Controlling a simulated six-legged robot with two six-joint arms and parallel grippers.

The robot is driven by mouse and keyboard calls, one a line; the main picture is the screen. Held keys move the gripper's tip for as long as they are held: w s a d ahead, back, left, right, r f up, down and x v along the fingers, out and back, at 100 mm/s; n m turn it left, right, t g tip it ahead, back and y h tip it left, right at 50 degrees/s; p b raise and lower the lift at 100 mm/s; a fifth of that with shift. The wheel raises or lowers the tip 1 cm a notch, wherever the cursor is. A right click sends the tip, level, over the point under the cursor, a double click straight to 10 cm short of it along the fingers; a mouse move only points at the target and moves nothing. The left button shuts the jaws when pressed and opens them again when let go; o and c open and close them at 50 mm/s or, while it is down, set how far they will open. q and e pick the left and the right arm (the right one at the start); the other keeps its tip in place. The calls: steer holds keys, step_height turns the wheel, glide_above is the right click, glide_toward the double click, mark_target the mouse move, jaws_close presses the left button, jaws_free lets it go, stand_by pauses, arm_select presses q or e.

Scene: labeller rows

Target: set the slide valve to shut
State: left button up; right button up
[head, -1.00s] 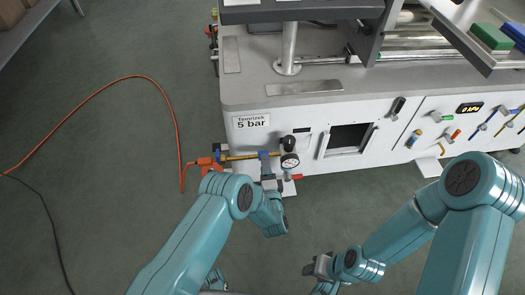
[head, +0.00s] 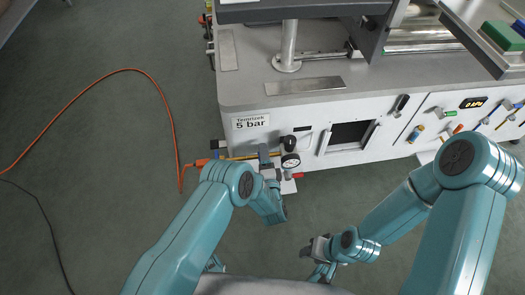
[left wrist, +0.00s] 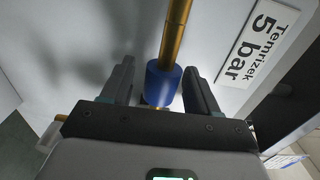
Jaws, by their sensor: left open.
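The slide valve's blue sleeve (left wrist: 164,84) sits around a brass pipe (left wrist: 176,32) in the left wrist view. The pipe also shows low on the white cabinet front in the head view (head: 238,157). My left gripper (left wrist: 161,78) is open, with one finger on each side of the sleeve and visible gaps between. In the head view, my left gripper (head: 265,158) covers the sleeve. My right gripper (head: 317,250) hangs low over the floor, apart from the cabinet; its jaw opening is unclear.
An orange hose (head: 172,112) runs from the pipe's left end across the floor. The "5 bar" label (head: 251,121) is above the pipe.

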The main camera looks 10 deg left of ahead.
arm_select(q)
steer(key=shift+w, duration=0.1)
arm_select(e)
steer(key=shift+w+a, duration=0.1)
steer(key=shift+w, duration=0.15)
arm_select(q)
jaws_close()
arm_select(e)
steer(key=shift+s, duration=0.1)
